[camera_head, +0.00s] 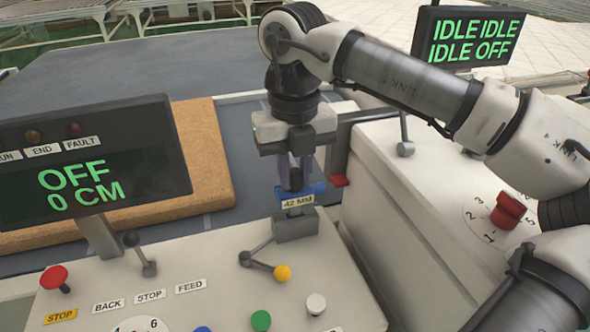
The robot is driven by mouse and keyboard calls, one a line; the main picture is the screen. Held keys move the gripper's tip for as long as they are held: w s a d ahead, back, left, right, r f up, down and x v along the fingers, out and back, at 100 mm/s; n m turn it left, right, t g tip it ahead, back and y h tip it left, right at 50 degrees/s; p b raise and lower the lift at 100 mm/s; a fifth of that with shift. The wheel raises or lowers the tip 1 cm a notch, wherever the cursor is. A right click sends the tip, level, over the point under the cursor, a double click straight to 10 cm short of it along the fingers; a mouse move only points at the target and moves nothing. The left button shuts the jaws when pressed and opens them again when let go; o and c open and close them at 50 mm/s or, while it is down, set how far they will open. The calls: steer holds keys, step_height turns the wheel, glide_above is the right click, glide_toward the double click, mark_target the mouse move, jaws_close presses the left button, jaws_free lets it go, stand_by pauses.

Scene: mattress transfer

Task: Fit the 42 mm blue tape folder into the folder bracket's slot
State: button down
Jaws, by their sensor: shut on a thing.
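The blue tape folder (315,188) shows at the centre of the head view, with a pale "42 MM" label on its front side. My gripper (295,180) points down from above and is shut on the folder; the fingers hide part of its top. The grey block of the folder bracket (296,226) stands directly below and in front of the folder, on the cream panel. The folder's lower edge meets the block's top in the picture. I cannot tell whether it sits in the slot or is held just above it, as the slot is hidden.
A lever with a yellow knob (282,272) stands just in front of the bracket. A cream machine housing (405,200) with a red dial (508,210) is close on the right. A dark display (90,165) reading "OFF 0 CM" and a tan mattress (205,150) lie left.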

steer(key=shift+s+f+b, duration=0.3)
steer(key=shift+f+b, duration=0.45)
steer(key=shift+f, duration=0.1)
steer(key=c, duration=1.2)
jaws_free()
step_height(320, 180, up, 9)
steer(key=p, duration=0.6)
steer(key=shift+f, duration=0.2)
